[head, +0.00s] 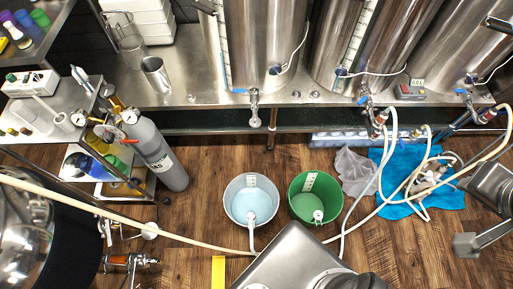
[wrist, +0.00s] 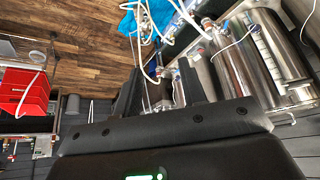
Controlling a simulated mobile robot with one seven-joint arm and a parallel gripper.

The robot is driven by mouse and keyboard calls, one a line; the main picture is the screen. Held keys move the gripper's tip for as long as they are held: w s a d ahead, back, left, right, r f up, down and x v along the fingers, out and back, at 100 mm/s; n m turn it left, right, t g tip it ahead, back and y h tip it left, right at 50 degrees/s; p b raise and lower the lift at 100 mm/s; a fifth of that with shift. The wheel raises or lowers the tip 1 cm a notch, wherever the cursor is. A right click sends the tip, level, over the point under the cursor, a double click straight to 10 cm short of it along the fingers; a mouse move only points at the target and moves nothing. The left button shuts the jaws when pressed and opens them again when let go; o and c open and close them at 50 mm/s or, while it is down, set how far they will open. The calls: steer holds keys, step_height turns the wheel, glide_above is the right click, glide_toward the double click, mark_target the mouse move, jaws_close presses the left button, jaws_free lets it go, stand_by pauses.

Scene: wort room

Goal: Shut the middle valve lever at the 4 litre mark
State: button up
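Steel vessels stand along the bench in the head view. The middle vessel (head: 340,45) carries a pale scale strip (head: 357,35); its marks and level are too small to read. The middle valve lever (head: 364,100) is blue, at the bench's front edge, with a fitting and pale hose below; I cannot tell its position. Two other blue levers show, left (head: 240,91) and right (head: 463,91). In the wrist view my gripper (wrist: 162,85) has its dark fingers apart, with nothing held. Valves and hoses (wrist: 158,65) show beyond them. I cannot make out my gripper in the head view.
A grey bucket (head: 232,207) with pale liquid and a green bucket (head: 299,212) stand on the wood floor. Hoses (head: 386,175) loop over a blue cloth (head: 448,203). A gas cylinder (head: 160,155) stands left. A small display box (head: 411,91) sits near the middle valve.

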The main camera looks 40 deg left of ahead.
steer(key=shift+w, duration=0.1)
steer(key=w+f+n+g+h, duration=0.1)
steer(key=w+f+n+h, duration=0.45)
steer(key=w, duration=0.65)
steer(key=w+f+n+g+h, duration=0.1)
steer(key=w+f+n+h, duration=0.4)
steer(key=w, duration=0.7)
steer(key=w+a+f+n+t+h, duration=0.1)
steer(key=w+a+f+n+t, duration=0.4)
steer(key=w+a+f+n, duration=0.45)
steer(key=n+t+y, duration=0.9)
steer(key=n+y, duration=0.1)
steer(key=n, duration=0.5)
glide_toward(359, 103)
steer(key=w, duration=0.8)
steer(key=w+d, duration=0.1)
steer(key=w, duration=0.3)
steer(key=shift+w+f, duration=0.2)
